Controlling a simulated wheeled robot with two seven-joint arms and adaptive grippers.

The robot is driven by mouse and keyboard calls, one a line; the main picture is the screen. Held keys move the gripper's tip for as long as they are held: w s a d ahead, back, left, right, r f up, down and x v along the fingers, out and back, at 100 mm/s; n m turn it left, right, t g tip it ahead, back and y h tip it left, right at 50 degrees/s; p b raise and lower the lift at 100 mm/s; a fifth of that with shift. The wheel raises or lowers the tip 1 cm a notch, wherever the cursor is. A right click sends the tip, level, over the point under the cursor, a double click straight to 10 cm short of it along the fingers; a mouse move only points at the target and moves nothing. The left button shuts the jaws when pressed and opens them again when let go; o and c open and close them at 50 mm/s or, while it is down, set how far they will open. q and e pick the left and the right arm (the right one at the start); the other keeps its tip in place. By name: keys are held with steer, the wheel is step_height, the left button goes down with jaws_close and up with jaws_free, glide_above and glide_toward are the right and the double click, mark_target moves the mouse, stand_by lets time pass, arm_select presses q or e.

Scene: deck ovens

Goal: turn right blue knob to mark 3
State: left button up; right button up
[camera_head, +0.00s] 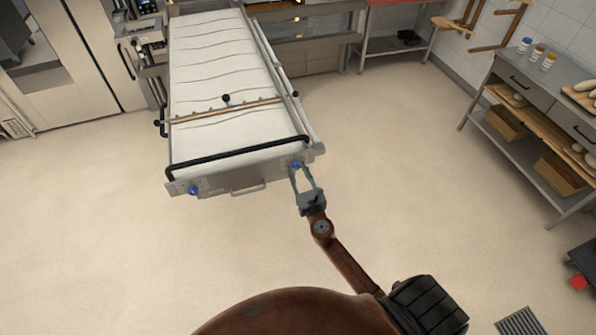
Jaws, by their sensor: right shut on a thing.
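The right blue knob (297,164) sits on the front panel of the loader (240,178), near its right corner. My right gripper (299,169) reaches up to it from below and is shut on it, with its fingers on either side. The mark the knob points to is too small to read. A second blue knob (193,190) is on the left part of the same panel, with nothing touching it. My left gripper is not in view.
The loader has a white cloth belt (225,70), a black bar (238,152) across its front and a handle (248,189) below. A steel table (545,95) with trays stands at the right. The floor around the loader's front is clear.

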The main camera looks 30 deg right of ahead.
steer(key=shift+m, duration=0.3)
steer(key=shift+m+b, duration=0.7)
steer(key=shift+m, duration=0.5)
steer(key=m+b, duration=0.1)
steer(key=m, duration=0.1)
steer(key=shift+a+m, duration=0.1)
steer(key=shift+m, duration=0.3)
steer(key=m+b, duration=0.1)
steer(key=m, duration=0.4)
steer(key=shift+a+r, duration=0.1)
steer(key=m, duration=0.6)
steer(key=shift+r, duration=0.1)
steer(key=m, duration=0.5)
steer(key=shift+r, duration=0.1)
steer(key=o, duration=1.2)
steer(key=shift+c, duration=0.2)
